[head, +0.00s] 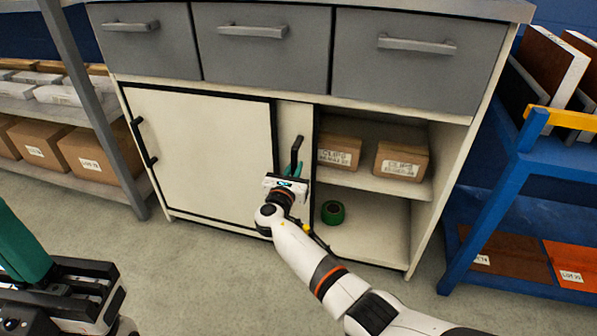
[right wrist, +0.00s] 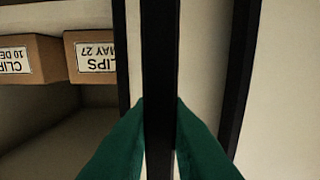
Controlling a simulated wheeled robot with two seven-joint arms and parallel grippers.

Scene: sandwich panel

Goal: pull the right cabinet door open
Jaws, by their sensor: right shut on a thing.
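The right cabinet door (head: 293,116) is a cream panel with a dark frame. It is slid left, mostly behind the left door (head: 200,140), and only a narrow strip shows. Its black upright handle (head: 297,150) is near its right edge. My right gripper (head: 294,172) is shut on this handle. In the right wrist view the green fingers of my right gripper (right wrist: 159,120) sit on both sides of the black handle bar (right wrist: 159,60). My left gripper (head: 75,295) is partly in view at the lower left, and its jaw opening cannot be made out.
The open right compartment holds cardboard boxes (head: 402,160) on a shelf and a green tape roll (head: 333,212) below. Grey drawers (head: 265,45) are above. A blue rack (head: 490,205) stands at right, a shelf post (head: 97,110) at left. The floor in front is clear.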

